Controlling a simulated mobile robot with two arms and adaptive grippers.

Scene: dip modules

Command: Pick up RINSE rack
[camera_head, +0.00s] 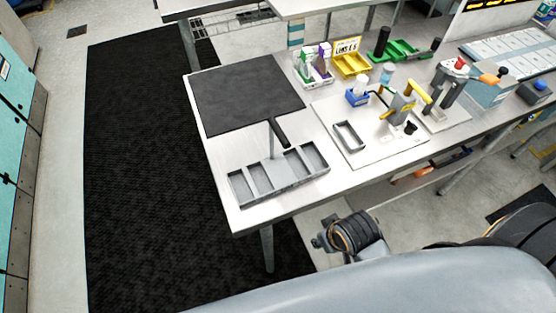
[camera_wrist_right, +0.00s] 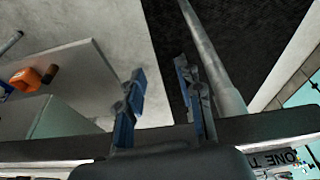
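No RINSE label is readable in these frames. A grey tray with several compartments (camera_head: 280,174) sits at the near left corner of the table in the head view. A thin upright post with a black bar at its top (camera_head: 280,131) rises by its back edge. A small grey rectangular frame (camera_head: 348,136) lies on a white board to its right. I cannot tell which of these is the RINSE rack. My right gripper (camera_wrist_right: 160,72) is open with nothing between its blue fingers in the right wrist view. My left gripper is not in view.
A black mat (camera_head: 248,92) covers the table's back left. The white board (camera_head: 372,128) holds a yellow-handled device (camera_head: 404,102). A yellow bin (camera_head: 351,64) and a green tray (camera_head: 402,49) stand behind. Bare tabletop lies around the grey tray.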

